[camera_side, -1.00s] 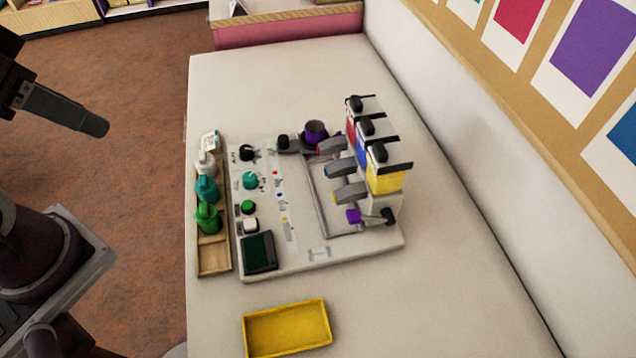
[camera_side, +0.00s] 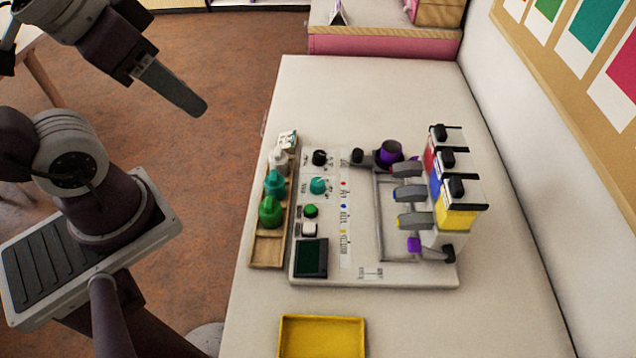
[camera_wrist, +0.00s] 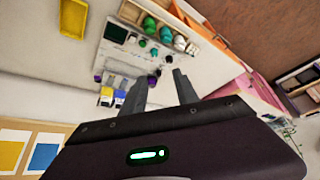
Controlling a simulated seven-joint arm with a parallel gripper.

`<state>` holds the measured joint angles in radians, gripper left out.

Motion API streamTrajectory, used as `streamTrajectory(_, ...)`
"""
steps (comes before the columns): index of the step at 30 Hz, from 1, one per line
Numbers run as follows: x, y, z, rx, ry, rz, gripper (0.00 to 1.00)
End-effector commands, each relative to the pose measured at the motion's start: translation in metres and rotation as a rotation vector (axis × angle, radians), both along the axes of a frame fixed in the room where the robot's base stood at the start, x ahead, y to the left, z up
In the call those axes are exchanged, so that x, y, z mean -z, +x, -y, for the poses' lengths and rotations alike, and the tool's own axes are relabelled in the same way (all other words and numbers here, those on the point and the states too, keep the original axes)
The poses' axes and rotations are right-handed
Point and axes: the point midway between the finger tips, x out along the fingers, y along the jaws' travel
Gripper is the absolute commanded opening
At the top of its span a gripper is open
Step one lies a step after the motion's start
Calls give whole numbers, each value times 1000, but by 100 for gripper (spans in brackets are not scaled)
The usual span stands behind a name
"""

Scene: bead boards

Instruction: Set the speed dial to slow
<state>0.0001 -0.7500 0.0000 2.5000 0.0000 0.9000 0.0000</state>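The white bead machine board (camera_side: 375,274) lies on the pale table. On its left part stand a black knob (camera_side: 319,157) and, in front of it, a teal knob (camera_side: 317,186). Their labels are too small to read, so I cannot tell which is the speed dial or its setting. The black knob also shows in the wrist view (camera_wrist: 168,59). My gripper (camera_wrist: 160,80) is open and empty, its two fingers apart in the wrist view. In the side view it hangs left of the table, well away from the board, touching nothing.
A green button (camera_side: 310,211), a white button (camera_side: 309,229) and a dark screen (camera_side: 311,258) sit near the knobs. A wooden tray (camera_side: 267,253) with bottles stands left of them. Dispensers (camera_side: 459,217) rise at the right. A yellow tray (camera_side: 321,320) lies in front.

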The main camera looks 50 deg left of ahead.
Motion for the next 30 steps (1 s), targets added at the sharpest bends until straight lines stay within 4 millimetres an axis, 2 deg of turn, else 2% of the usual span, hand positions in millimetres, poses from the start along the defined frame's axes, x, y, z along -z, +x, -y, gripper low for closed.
streamTrajectory(4,0,0,0,0,0,0,36)
streamTrajectory(5,0,0,0,0,0,0,38)
streamTrajectory(6,0,1,0,-1,0,-1,46)
streamTrajectory(8,0,6,0,-11,-3,-15,49)
streamTrajectory(11,4,34,0,-59,-18,-76,49)
streamTrajectory(14,21,81,3,-138,-40,-166,49)
streamTrajectory(17,58,130,8,-225,-58,-258,49)
streamTrajectory(18,78,147,12,-260,-65,-295,49)
streamTrajectory(20,111,170,16,-312,-74,-347,49)
streamTrajectory(21,134,181,20,-344,-78,-379,49)
streamTrajectory(25,197,201,29,-424,-89,-454,49)
streamTrajectory(27,217,204,32,-450,-92,-475,49)
streamTrajectory(30,233,205,33,-467,-94,-488,49)
